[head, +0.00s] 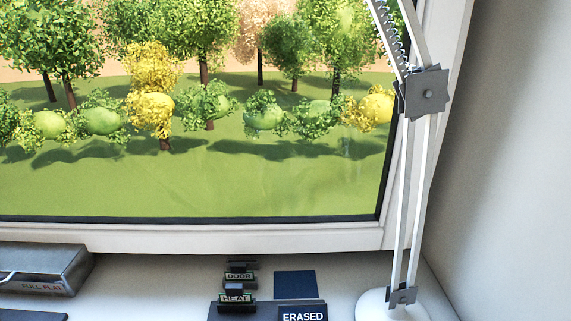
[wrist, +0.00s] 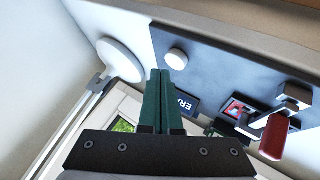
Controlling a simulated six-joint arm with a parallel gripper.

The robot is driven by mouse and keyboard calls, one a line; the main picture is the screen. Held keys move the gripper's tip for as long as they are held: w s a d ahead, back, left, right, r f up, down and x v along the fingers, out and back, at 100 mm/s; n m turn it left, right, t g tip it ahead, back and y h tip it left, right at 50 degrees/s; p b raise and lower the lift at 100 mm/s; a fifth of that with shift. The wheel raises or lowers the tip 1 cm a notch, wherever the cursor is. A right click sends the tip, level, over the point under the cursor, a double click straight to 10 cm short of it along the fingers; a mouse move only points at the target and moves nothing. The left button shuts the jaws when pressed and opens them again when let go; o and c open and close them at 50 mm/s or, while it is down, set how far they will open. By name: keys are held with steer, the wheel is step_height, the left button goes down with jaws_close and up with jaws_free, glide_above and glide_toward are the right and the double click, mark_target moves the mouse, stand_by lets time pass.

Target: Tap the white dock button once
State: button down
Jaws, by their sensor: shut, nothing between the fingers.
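A small round white button (wrist: 176,58) sits on a blue-grey panel (wrist: 215,65) in the wrist view. No label on it can be read, and it does not show in the head view. My gripper (wrist: 160,73) shows only in the wrist view, with its two dark green fingers together and nothing between them. In that view the fingertips lie just below and left of the button. A gap shows in the picture, but I cannot tell the distance in depth.
A red-ended lever (wrist: 275,137) stands right of my fingers. The head view shows an ERASED sign (head: 303,317), HEAT (head: 236,299) and DOOR (head: 239,276) labelled parts, a FULL FLAT box (head: 45,270) and a desk lamp (head: 410,200) before a window.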

steer(key=shift+f, duration=0.1)
steer(key=shift+f, duration=0.3)
steer(key=shift+f, duration=0.45)
stand_by(0.7)
stand_by(0.4)
steer(key=shift+r, duration=0.9)
steer(key=shift+r, duration=2.5)
